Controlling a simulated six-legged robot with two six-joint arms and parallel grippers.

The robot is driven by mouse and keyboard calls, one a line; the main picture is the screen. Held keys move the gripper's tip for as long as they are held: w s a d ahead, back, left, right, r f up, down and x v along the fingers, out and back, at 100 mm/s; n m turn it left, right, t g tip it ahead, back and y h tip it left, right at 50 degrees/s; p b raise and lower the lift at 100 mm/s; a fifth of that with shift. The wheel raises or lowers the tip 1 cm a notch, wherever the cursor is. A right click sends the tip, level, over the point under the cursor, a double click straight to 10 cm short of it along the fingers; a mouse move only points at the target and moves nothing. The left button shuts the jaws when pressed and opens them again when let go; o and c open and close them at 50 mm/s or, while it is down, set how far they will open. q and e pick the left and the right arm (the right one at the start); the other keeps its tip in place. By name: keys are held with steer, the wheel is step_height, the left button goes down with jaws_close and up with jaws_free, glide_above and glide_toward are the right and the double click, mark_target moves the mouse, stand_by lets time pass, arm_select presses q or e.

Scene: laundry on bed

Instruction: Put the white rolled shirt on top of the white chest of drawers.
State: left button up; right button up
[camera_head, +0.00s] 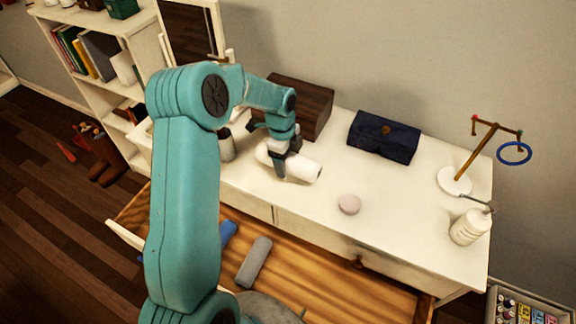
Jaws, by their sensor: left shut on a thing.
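The white rolled shirt (306,170) is a short white roll in the head view, at the top of the white chest of drawers (395,205). My left gripper (281,166) is shut around the roll's middle, pointing down. The roll lies level at or just above the chest's top surface; I cannot tell whether it touches. My teal left arm reaches in from the left and hides part of the chest's left end. My right gripper is not in view.
An open drawer (310,277) holds a grey roll (254,262) and a blue roll (228,236). The top's middle is clear.

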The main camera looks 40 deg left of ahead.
mark_target(288, 169)
arm_select(q)
steer(key=f, duration=0.4)
steer(key=shift+w+a+f, duration=0.1)
steer(key=shift+w+a, duration=0.05)
steer(key=shift+w, duration=0.05)
steer(key=shift+s, duration=0.1)
steer(key=o, duration=1.2)
steer(key=shift+f, duration=0.15)
steer(key=shift+c, duration=0.2)
steer(key=shift+r, duration=0.2)
